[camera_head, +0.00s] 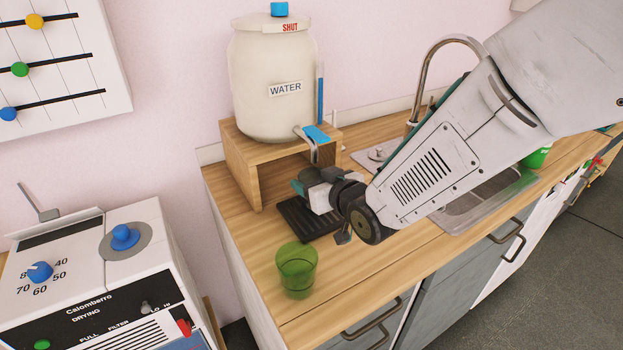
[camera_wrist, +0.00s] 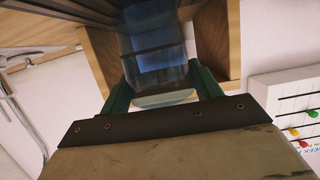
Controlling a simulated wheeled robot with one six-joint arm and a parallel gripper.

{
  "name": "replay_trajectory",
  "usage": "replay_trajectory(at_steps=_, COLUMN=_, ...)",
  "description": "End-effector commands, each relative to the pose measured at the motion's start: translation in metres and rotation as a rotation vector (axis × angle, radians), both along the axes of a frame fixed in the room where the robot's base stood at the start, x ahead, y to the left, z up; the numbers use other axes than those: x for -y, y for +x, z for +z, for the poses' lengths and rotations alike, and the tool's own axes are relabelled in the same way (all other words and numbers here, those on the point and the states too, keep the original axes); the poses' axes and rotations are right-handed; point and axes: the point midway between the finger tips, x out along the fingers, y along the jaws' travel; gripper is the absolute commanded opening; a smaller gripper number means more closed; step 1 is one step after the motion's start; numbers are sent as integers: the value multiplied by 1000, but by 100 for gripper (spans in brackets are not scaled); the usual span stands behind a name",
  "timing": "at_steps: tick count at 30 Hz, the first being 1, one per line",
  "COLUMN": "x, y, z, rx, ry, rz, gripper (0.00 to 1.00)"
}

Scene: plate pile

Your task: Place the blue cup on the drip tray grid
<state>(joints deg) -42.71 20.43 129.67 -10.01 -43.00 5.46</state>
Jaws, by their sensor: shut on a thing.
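My gripper (camera_head: 305,187) is shut on a see-through bluish cup (camera_wrist: 152,48), which shows between the teal fingers (camera_wrist: 160,85) in the wrist view. In the head view the cup is mostly hidden by my gripper, and only a dark part of it shows. The black drip tray (camera_head: 300,222) with its grid lies on the counter in front of the wooden stand. My gripper and the cup are over the tray's back part, below the tap (camera_head: 309,142). I cannot tell whether the cup's base touches the grid.
The water jar (camera_head: 273,85) stands on the wooden stand (camera_head: 240,165); the stand's sides are close around the cup in the wrist view (camera_wrist: 218,40). A green glass (camera_head: 296,268) stands in front of the tray. A sink (camera_head: 465,210) is at right, with another green cup (camera_head: 537,158) beyond.

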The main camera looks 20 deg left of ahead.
Motion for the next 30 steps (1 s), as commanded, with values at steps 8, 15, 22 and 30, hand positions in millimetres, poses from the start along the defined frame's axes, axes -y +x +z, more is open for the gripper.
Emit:
replay_trajectory(at_steps=8, x=-2, y=-1, z=-1, rx=4, ry=3, rz=4, gripper=41)
replay_trajectory(at_steps=15, x=-2, y=-1, z=-5, rx=3, ry=2, rz=3, gripper=85)
replay_trajectory(at_steps=22, x=-2, y=-1, z=-4, rx=3, ry=2, rz=3, gripper=85)
replay_trajectory(at_steps=30, x=19, y=-19, z=8, rx=4, ry=3, rz=3, gripper=85)
